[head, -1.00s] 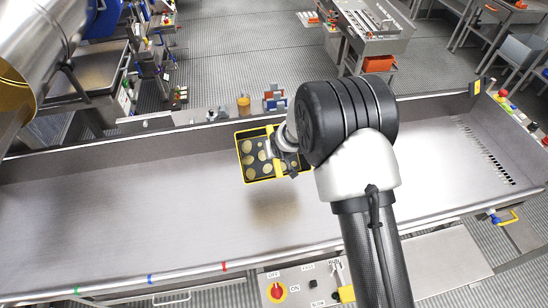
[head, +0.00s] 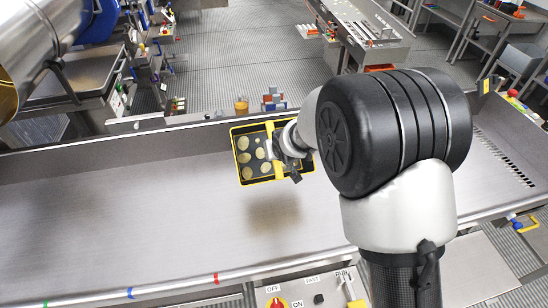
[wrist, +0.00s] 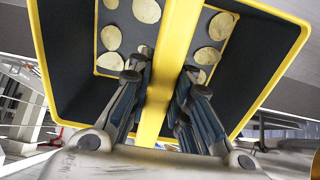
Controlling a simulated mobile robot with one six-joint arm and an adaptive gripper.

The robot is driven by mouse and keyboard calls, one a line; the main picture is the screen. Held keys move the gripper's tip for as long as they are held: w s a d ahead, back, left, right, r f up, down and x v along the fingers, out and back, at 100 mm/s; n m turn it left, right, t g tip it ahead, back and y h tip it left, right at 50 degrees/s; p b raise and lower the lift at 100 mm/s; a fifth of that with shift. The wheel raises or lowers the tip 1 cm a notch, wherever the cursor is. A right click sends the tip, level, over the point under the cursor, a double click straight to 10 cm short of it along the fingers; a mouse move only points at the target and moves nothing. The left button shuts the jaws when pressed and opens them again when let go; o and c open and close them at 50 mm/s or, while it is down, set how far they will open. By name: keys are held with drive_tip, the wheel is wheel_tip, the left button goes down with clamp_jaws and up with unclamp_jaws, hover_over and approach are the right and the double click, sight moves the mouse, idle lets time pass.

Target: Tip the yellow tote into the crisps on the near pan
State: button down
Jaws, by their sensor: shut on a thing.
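The yellow tote (head: 233,154) has a yellow rim, a dark inside and a yellow bar across its middle; it hangs above the steel pan (head: 130,215), its shadow on the pan floor below. Several round pale crisps (head: 243,158) lie inside the tote; they also show in the wrist view (wrist: 113,38). My gripper (head: 281,150) is shut on the tote's middle bar (wrist: 172,60), with fingers on both sides of it. The tote looks roughly level. No crisps show on the visible pan floor; part of the pan is hidden behind my arm.
A control panel with a red knob (head: 277,305) sits at the pan's near edge. Small jars (head: 241,105) stand beyond the far rim. A large metal drum (head: 35,35) is at upper left. The pan's left part is bare. Slots (head: 505,152) mark its right end.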

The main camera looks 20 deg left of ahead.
sight(279, 168)
drive_tip(key=shift+s+d+f+t+y+b, duration=0.2)
drive_tip(key=shift+s+f+t+y+b, duration=0.3)
drive_tip(key=shift+b, duration=3.75)
drive_tip(key=shift+s+d+f+t+y+b, duration=0.2)
drive_tip(key=shift+t+b, duration=0.5)
drive_tip(key=shift+b, duration=3.5)
drive_tip(key=shift+s+d+f+y+b, duration=0.1)
drive_tip(key=shift+s+f+y+b, duration=0.15)
drive_tip(key=shift+f+b, duration=0.25)
drive_tip(key=shift+s+d+f+t+y, duration=0.1)
drive_tip(key=shift+d+f+t+y, duration=0.2)
drive_tip(key=shift+t, duration=0.2)
drive_tip(key=shift+s+t, duration=0.15)
drive_tip(key=shift+t, duration=0.15)
drive_tip(key=shift+s+d+f+t+y, duration=0.25)
drive_tip(key=shift+s+f+t+y, duration=0.3)
drive_tip(key=shift+f, duration=0.25)
drive_tip(key=shift+s+d+f+t+y, duration=0.25)
drive_tip(key=shift+d+f+t+y, duration=0.1)
drive_tip(key=shift+f+t, duration=0.35)
drive_tip(key=shift+s+d+f+t+y, duration=0.2)
drive_tip(key=shift+s+f+t+y, duration=0.3)
drive_tip(key=shift+f, duration=0.35)
drive_tip(key=shift+s+d+f+t, duration=0.15)
drive_tip(key=shift+f+t, duration=0.1)
drive_tip(key=shift+t, duration=0.2)
drive_tip(key=shift+r, duration=0.1)
